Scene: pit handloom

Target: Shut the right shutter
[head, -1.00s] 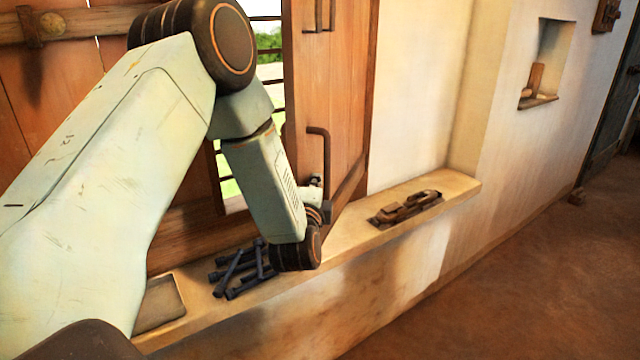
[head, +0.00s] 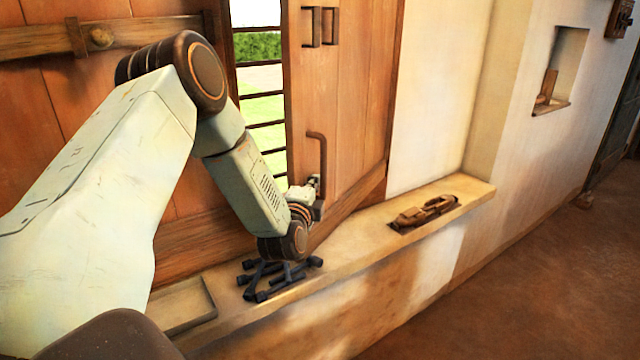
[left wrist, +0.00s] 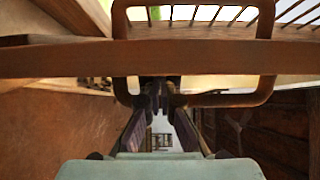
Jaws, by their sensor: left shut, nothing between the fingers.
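The right shutter (head: 352,95) is a plank panel in the middle of the head view. It stands partly open, angled out from the wall, and a strip of barred window shows to its left. A dark bent handle (head: 322,160) is on its face. My left gripper (head: 316,188) is shut and empty close to the lower part of this handle, partly hidden by its wrist. In the left wrist view my fingertips (left wrist: 160,88) are at the looped handle (left wrist: 265,85), past a wooden rail (left wrist: 60,60). Contact cannot be told. My right gripper is out of view.
The left shutter (head: 50,110), with a wooden bar (head: 35,45), is behind my left arm. On the sill (head: 350,232) are dark metal pieces (head: 262,280), a shallow tray (head: 185,308) and a brown tool (head: 425,212). The floor at right is clear.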

